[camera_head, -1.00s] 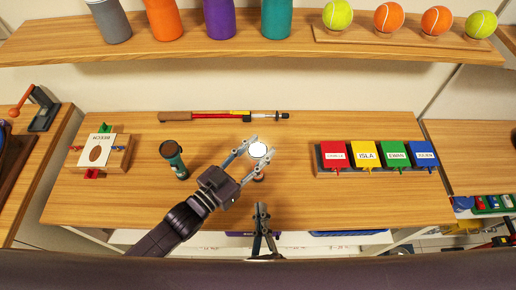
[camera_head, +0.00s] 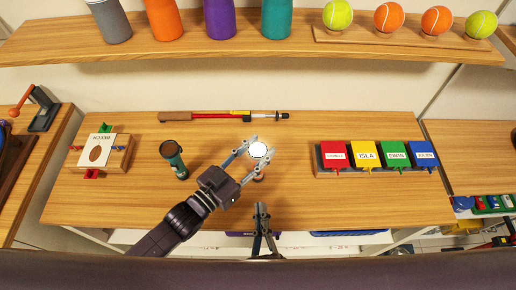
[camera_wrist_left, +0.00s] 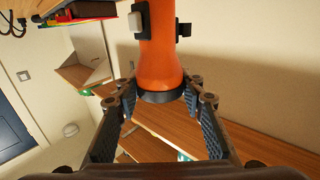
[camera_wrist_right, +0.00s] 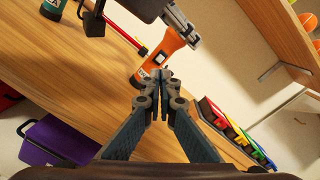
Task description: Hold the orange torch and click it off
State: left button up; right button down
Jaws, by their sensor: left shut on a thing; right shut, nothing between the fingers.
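The orange torch (camera_wrist_left: 160,60) is upright between the fingers of my left gripper (camera_head: 250,146), which is shut on it near its head. In the head view I look down on its round white lens (camera_head: 259,150); I cannot tell for sure whether it is lit. A pale grey switch (camera_wrist_left: 135,22) shows on the torch's side in the left wrist view. In the right wrist view the orange body (camera_wrist_right: 158,60) shows beyond my right gripper (camera_wrist_right: 160,76). My right gripper is shut and empty at the table's front edge, apart from the torch in the head view.
A dark green torch (camera_head: 174,160) stands left of my left gripper. A red pole with a brown handle (camera_head: 215,115) lies along the back. A rack of coloured name flaps (camera_head: 366,156) stands right, a wooden box (camera_head: 115,150) left. Table between torch and rack is clear.

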jog(key=n+g+y, duration=0.2)
jog(key=n, duration=0.3)
jog(key=n+g+y, duration=0.3)
jog(key=n, duration=0.1)
jog(key=n+g+y, duration=0.2)
jog(key=n+g, duration=0.1)
jog(key=n, duration=0.2)
jog(key=shift+s+d+r+n+y, duration=0.25)
jog(key=shift+s+r+n+y, duration=0.05)
jog(key=shift+s+y, duration=0.1)
jog(key=shift+w, duration=0.4)
jog(key=shift+w+a, duration=0.2)
jog(key=shift+w, duration=3.75)
jog(key=shift+w, duration=0.15)
